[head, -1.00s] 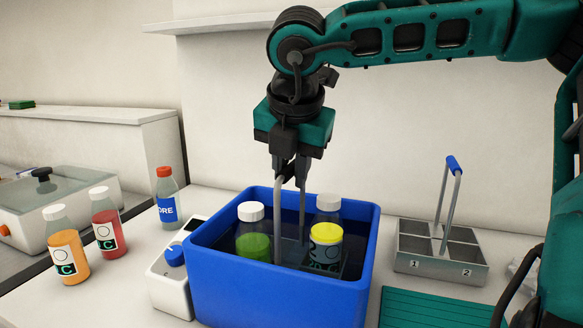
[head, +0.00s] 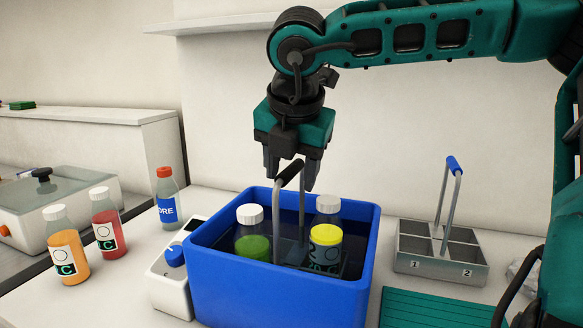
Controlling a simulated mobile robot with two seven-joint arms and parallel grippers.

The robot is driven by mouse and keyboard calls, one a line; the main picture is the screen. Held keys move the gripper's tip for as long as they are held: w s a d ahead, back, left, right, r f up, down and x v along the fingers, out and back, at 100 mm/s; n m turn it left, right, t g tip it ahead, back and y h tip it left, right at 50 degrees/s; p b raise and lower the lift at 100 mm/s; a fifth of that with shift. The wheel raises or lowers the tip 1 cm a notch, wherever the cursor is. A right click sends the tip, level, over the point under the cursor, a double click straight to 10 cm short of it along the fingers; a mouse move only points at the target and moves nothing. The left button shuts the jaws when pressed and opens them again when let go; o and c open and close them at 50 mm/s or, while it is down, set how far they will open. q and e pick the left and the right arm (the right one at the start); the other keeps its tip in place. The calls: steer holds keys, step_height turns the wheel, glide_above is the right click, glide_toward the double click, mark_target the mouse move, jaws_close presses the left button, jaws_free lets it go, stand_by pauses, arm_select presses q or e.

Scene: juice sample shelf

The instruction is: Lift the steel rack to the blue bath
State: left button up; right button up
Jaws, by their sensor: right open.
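The blue bath (head: 270,295) is an open blue tub at the front centre. A rack with grey uprights and a black handle (head: 291,173) stands in it; its lower part is mostly hidden by the tub wall. A green-filled bottle (head: 252,240) and a yellow-filled bottle (head: 326,238), both white-capped, stand in the tub by the uprights. My right gripper (head: 291,176) is above the bath, open, pointing down, with its fingers spread to either side of the handle. A steel rack with a blue handle (head: 440,262) stands on the counter at the right. My left gripper is out of view.
An orange bottle (head: 66,250), a red bottle (head: 108,228) and a clear red-capped bottle (head: 170,192) stand at the left. A white unit with a blue knob (head: 174,275) adjoins the bath's left side. A green mat (head: 440,308) lies at the front right.

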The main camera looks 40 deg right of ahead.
steer(key=shift+s+f, duration=0.1)
steer(key=shift+f, duration=0.05)
steer(key=v, duration=1.3)
steer(key=shift+p, duration=0.35)
